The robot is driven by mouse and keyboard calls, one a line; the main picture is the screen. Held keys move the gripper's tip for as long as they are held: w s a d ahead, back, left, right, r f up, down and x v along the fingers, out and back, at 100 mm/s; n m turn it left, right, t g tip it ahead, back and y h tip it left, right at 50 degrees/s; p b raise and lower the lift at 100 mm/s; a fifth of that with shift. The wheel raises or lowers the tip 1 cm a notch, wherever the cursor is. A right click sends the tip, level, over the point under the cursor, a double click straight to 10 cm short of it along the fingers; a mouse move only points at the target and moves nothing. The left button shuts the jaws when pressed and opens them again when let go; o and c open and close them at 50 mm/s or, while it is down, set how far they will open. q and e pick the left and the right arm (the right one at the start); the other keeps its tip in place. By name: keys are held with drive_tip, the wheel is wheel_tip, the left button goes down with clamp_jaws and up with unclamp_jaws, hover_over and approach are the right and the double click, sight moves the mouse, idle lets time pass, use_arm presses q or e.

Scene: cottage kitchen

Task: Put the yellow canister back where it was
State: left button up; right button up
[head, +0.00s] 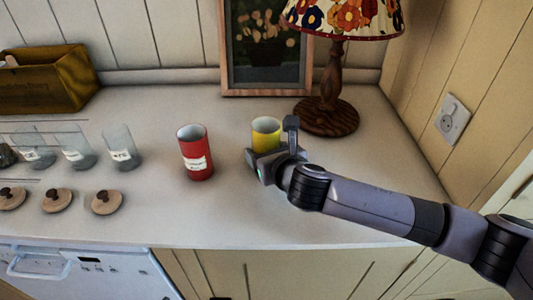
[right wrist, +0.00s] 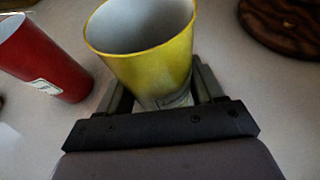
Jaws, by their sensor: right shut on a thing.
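The yellow canister (head: 265,129) is an open-topped cylinder near the right end of the counter, beside the lamp base. In the right wrist view the yellow canister (right wrist: 150,55) fills the space between the fingers. My right gripper (head: 270,155) is shut around its lower part. Whether the canister's bottom touches the counter is hidden by the gripper. My left gripper is in neither view.
A red canister (head: 195,155) stands just left of the yellow one. The lamp (head: 328,105) and a framed picture (head: 265,50) stand behind. Glass jars (head: 121,150), wooden lids (head: 107,202) and a wooden box (head: 45,80) are at the left. The front counter is clear.

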drive_tip(key=shift+f, duration=0.15)
drive_tip(key=shift+f, duration=0.2)
drive_tip(key=o, duration=1.2)
drive_tip(key=shift+r, duration=0.1)
drive_tip(key=shift+s+r, duration=0.1)
drive_tip(key=v, duration=1.2)
